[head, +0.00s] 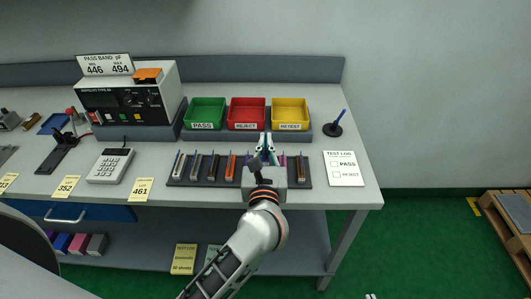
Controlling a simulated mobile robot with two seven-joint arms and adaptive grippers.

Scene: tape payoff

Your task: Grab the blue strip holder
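A dark rack (205,183) near the front of the table holds a row of several slim strip holders, among them an orange one (230,166). My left gripper (266,150) is over the right half of this rack, its arm reaching up from below. A teal-blue piece shows at its fingertips, but I cannot tell whether it is the blue holder or part of the gripper. The gripper and wrist hide part of the row. Two small pale tips at the bottom edge may be my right gripper (370,296).
Green (205,112), red (247,113) and yellow (290,113) bins stand behind the rack. A test-log card (344,168) and a pen stand (333,129) are to the right. A keypad device (110,165) and a tester (130,98) are to the left.

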